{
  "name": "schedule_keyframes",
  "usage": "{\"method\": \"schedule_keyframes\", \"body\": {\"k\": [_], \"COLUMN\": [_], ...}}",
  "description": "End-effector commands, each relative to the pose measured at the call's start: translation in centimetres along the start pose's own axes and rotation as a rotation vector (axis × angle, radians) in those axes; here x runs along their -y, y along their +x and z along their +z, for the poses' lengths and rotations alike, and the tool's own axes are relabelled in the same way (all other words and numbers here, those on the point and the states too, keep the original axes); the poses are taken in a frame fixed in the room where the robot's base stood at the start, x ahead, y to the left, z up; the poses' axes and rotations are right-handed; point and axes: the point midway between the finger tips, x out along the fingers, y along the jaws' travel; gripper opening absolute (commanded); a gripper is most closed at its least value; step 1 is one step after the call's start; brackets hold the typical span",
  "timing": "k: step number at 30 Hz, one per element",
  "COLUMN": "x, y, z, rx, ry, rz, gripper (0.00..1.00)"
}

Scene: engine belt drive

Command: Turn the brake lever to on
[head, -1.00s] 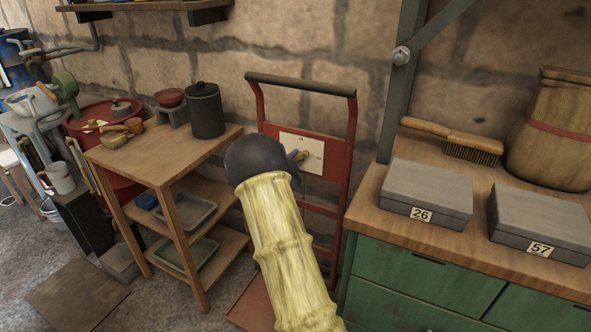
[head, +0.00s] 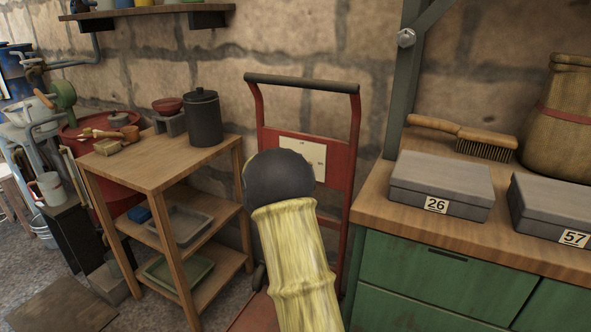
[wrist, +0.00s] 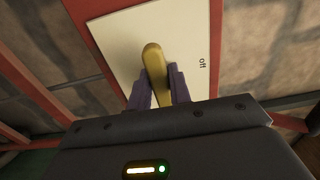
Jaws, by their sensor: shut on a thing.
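The brake lever (wrist: 153,58) is a yellow, rounded handle on a cream plate (wrist: 118,38) with a red surround. My gripper (wrist: 158,84) has purple fingers, one on each side of the lever, and is shut on it. The word "off" stands on the plate to the right of the lever in the wrist view. No "on" mark can be seen. In the head view the plate (head: 316,150) sits on a red upright frame (head: 341,165). My arm's dark rounded end covers the lever and my fingers there.
A wooden shelf table (head: 165,165) with a dark lidded pot (head: 204,120) stands left of the red frame. A green cabinet (head: 440,275) with grey boxes (head: 442,184) and a brush (head: 487,142) stands right. A stone wall is behind.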

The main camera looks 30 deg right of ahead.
Motion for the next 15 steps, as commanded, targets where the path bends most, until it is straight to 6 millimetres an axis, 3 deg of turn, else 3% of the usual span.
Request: {"method": "schedule_keyframes", "body": {"k": [11, 12, 15], "x": [-0.11, -0.12, -0.11], "y": [0.03, 0.03, 0.03], "z": [-0.12, -0.11, -0.1], "rx": [-0.003, -0.003, -0.002], "ry": [0.006, 0.006, 0.005], "rz": [0.003, 0.003, 0.002], "gripper": [0.0, 0.24, 0.4]}}
